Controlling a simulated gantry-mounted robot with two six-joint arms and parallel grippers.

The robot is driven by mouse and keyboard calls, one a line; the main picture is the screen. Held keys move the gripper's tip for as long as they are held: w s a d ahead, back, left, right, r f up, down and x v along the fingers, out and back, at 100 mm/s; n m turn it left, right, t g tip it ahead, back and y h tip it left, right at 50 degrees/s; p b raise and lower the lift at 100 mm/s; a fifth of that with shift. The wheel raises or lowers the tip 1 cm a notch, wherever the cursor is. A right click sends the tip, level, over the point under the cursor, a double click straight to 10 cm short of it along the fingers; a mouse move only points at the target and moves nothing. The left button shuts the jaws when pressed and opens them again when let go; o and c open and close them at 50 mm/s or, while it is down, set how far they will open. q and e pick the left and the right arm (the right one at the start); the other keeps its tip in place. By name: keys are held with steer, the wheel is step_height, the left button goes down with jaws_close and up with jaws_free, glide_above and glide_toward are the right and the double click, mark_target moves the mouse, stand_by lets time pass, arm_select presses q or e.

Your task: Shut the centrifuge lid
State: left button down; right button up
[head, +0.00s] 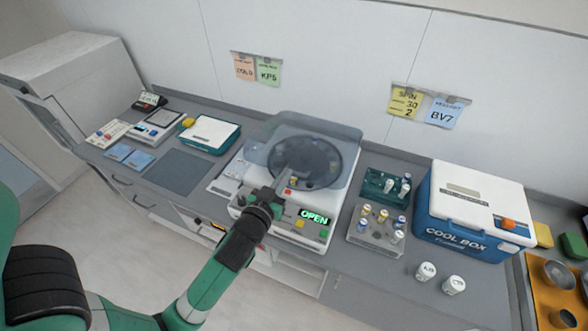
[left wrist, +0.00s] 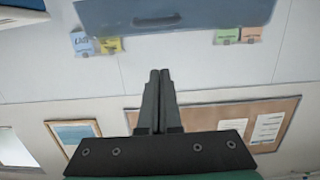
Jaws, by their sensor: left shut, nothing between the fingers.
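The centrifuge (head: 233,207) stands on the counter with a dark round rotor bowl (head: 304,163) and a green display reading OPEN (head: 314,217). Its translucent blue-grey lid (head: 338,139) is raised, and the bowl shows through it. In the left wrist view the lid (left wrist: 240,12) with a dark slot crosses the top, beyond the fingertips. My left gripper (head: 289,176) is shut and empty, over the front of the centrifuge. Its fingers (left wrist: 159,75) are together in the left wrist view, with a visible gap to the lid there. My right gripper is not in view.
A vial rack (head: 376,239) and a blue-and-white cool box (head: 474,190) stand right of the centrifuge. Two white-capped containers (head: 453,285) stand in front of the cool box. A teal box (head: 211,134) and a dark mat (head: 179,172) are on the left.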

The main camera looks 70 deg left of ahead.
mark_target(300, 162)
arm_select(q)
steer(key=x, duration=0.7)
steer(key=shift+w+a+r, duration=0.1)
steer(key=shift+w+a, duration=0.1)
steer(key=shift+a, duration=0.05)
steer(key=f, duration=0.2)
steer(key=s+d+f, duration=0.1)
steer(key=shift+d+f, duration=0.1)
steer(key=shift+f, duration=0.25)
steer(key=shift+b, duration=0.3)
